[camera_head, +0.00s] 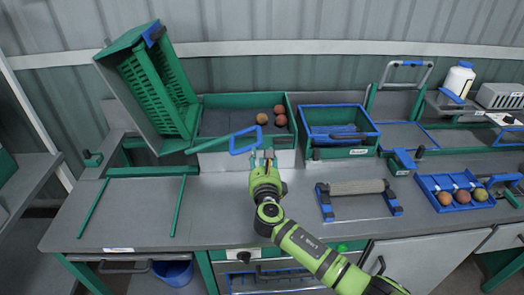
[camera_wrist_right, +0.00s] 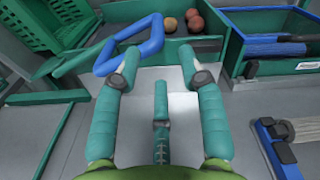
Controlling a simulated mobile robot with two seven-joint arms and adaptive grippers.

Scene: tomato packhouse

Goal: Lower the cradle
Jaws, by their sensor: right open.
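The cradle (camera_head: 128,83) is a green tilted frame at the upper left in the head view, raised steeply and holding a green slatted crate (camera_head: 177,83). A green lever (camera_head: 217,140) runs from its foot to the right and ends in a blue loop handle (camera_head: 233,150). My right gripper (camera_head: 263,160) is open and empty, just in front of the handle's right end. In the right wrist view the loop (camera_wrist_right: 152,48) lies beyond the left finger and partly between the fingertips. I cannot tell whether they touch. My left gripper is not in view.
A green-walled tray (camera_head: 291,105) with three tomatoes lies behind the handle. A blue-lined green bin (camera_head: 340,154) stands to its right. A roller frame (camera_head: 359,187) and a blue tray of tomatoes (camera_head: 425,182) lie farther right. The bench front left (camera_head: 140,205) is clear.

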